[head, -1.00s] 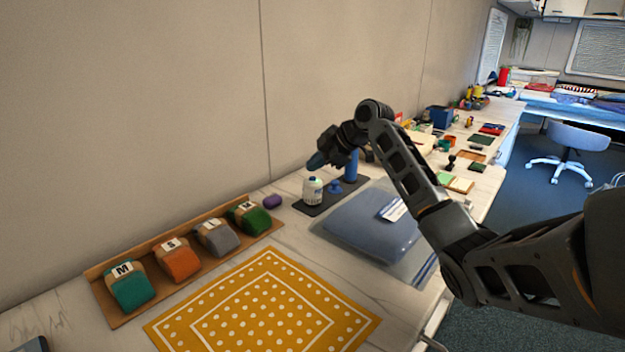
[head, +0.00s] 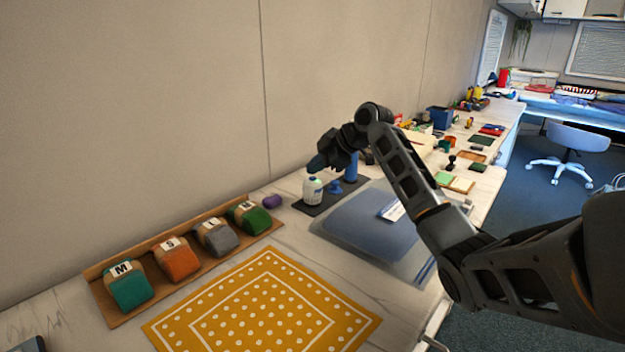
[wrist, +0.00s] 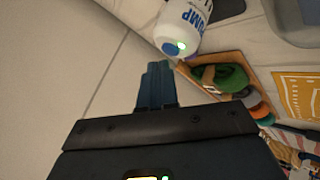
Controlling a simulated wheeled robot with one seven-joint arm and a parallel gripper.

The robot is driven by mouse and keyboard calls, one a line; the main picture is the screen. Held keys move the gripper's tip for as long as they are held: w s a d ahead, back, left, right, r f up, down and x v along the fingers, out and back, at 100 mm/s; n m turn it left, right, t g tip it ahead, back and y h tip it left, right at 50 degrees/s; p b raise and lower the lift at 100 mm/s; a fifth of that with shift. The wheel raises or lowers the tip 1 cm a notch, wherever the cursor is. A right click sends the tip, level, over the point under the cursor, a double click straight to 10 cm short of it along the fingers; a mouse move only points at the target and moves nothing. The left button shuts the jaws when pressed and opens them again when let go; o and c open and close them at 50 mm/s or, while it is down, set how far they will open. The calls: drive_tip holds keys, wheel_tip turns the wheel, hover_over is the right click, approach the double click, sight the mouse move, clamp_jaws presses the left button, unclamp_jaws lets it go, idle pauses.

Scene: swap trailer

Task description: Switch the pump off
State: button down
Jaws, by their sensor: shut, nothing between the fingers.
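The pump (head: 312,191) is a small white canister on a dark mat, with a blue top. In the wrist view the pump (wrist: 187,22) shows the word PUMP, a round blue button (wrist: 172,48) and a lit green light (wrist: 182,45) beside it. My gripper (head: 317,162) is shut and empty, with its blue fingertips just above the pump's top in the head view. In the wrist view my gripper (wrist: 157,72) points toward the button end, with a small apparent gap. A blue bag (head: 370,225) lies flat to the right of the pump.
A blue fitting (head: 335,187) and a blue upright cylinder (head: 351,170) stand close by the pump on the dark mat (head: 305,208). A wooden rack (head: 100,290) of labelled rolls and a yellow dotted cloth (head: 262,310) lie nearer. The wall is close behind.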

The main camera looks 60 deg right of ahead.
sight(316, 180)
drive_tip(key=shift+f+b, duration=0.3)
drive_tip(key=shift+f, duration=0.15)
idle(0.3)
drive_tip(key=shift+r+p, duration=0.6)
drive_tip(key=shift+r, duration=0.3)
drive_tip(key=shift+r, duration=0.1)
wheel_tip(316, 180, up, 6)
drive_tip(key=p, duration=0.3)
drive_tip(key=shift+p, duration=0.3)
drive_tip(key=shift+s, duration=0.1)
idle(0.3)
